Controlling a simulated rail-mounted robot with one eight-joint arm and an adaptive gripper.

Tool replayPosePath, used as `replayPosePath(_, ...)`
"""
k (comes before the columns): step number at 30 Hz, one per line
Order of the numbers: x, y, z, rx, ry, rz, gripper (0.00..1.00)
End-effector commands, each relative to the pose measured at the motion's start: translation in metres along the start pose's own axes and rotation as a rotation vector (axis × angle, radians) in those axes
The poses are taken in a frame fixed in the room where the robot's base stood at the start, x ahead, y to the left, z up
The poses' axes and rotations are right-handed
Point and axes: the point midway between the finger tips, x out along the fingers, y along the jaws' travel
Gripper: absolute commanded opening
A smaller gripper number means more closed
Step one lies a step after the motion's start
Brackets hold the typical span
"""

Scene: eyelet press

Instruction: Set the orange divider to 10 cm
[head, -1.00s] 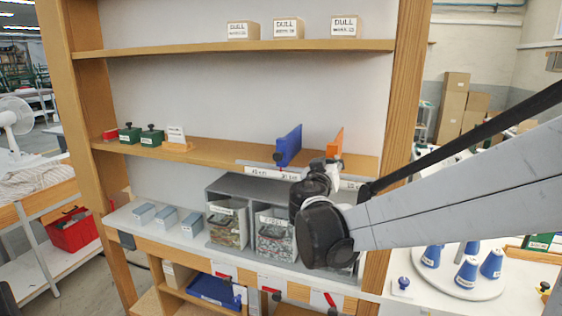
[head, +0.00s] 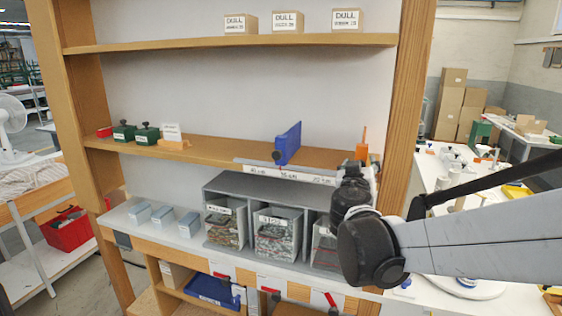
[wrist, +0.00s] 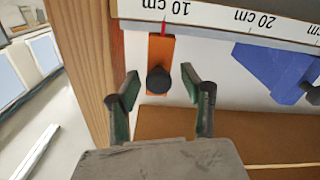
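The orange divider (head: 361,152) stands at the right end of the middle shelf, partly hidden by my arm. In the wrist view the divider (wrist: 160,55) hangs inverted with its black knob (wrist: 159,80) toward me. Its red pointer (wrist: 163,29) meets the scale strip (wrist: 215,27) by the "10 cm" label; I cannot tell whether it is exactly on the mark. My gripper (wrist: 160,84) is open. Its green-padded fingertips stand either side of the knob, with gaps on both sides. In the head view my arm hides the fingertips.
A blue divider (head: 287,145) stands to the left on the same shelf; it also shows in the wrist view (wrist: 275,72). A wooden post (head: 405,110) is close on the right. Grey bins (head: 278,235) sit below the shelf.

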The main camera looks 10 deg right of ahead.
Motion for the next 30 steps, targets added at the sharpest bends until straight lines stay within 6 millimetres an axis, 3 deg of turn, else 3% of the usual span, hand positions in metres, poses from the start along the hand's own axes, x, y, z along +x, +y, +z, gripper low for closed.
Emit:
replayPosePath(8,-0.008,0.0,0.0,0.0,0.0,-0.001,0.42)
replayPosePath(24,-0.093,-0.001,0.0,0.0,0.001,-0.003,0.42)
replayPosePath(30,-0.113,-0.001,0.0,0.0,0.0,-0.002,0.42)
